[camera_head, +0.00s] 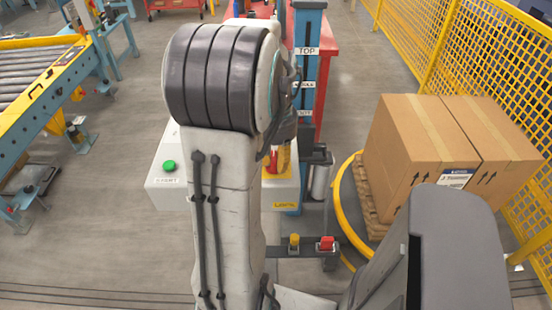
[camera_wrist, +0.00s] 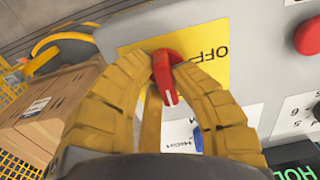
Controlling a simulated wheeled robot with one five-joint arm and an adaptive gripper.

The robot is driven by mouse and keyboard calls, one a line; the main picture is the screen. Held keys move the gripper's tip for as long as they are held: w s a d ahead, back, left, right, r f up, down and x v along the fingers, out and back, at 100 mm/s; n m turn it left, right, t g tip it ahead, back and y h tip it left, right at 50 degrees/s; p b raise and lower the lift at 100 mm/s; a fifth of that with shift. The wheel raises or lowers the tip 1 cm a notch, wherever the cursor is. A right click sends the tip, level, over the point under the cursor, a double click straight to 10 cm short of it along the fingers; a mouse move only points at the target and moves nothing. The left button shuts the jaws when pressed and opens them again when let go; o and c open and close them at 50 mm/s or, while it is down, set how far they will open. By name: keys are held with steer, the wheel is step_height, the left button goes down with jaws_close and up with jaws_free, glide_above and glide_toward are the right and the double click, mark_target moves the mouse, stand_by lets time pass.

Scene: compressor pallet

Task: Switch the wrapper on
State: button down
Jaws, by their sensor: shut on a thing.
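The wrapper's grey control box (camera_head: 166,190) stands in the middle of the head view, partly hidden behind my arm. In the wrist view, a red rotary switch (camera_wrist: 167,82) sits on a yellow plate (camera_wrist: 211,62) with the word OFF, which appears upside down. The switch handle points down in the picture, with a white mark near its lower end. My gripper (camera_wrist: 165,60) has its two yellow fingers closed around the switch from both sides. In the head view, the gripper is largely hidden by my arm.
A green START button (camera_head: 169,166) is on the box. A red button (camera_wrist: 308,37) and a numbered dial (camera_wrist: 298,112) sit beside the switch. Cartons (camera_head: 425,140) stand on a pallet at right, by a yellow fence (camera_head: 490,60). A roller conveyor (camera_head: 30,75) is at left.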

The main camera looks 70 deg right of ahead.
steer(key=c, duration=1)
jaws_free()
steer(key=shift+c, duration=0.2)
steer(key=shift+r, duration=0.1)
step_height(320, 180, up, 12)
stand_by(0.5)
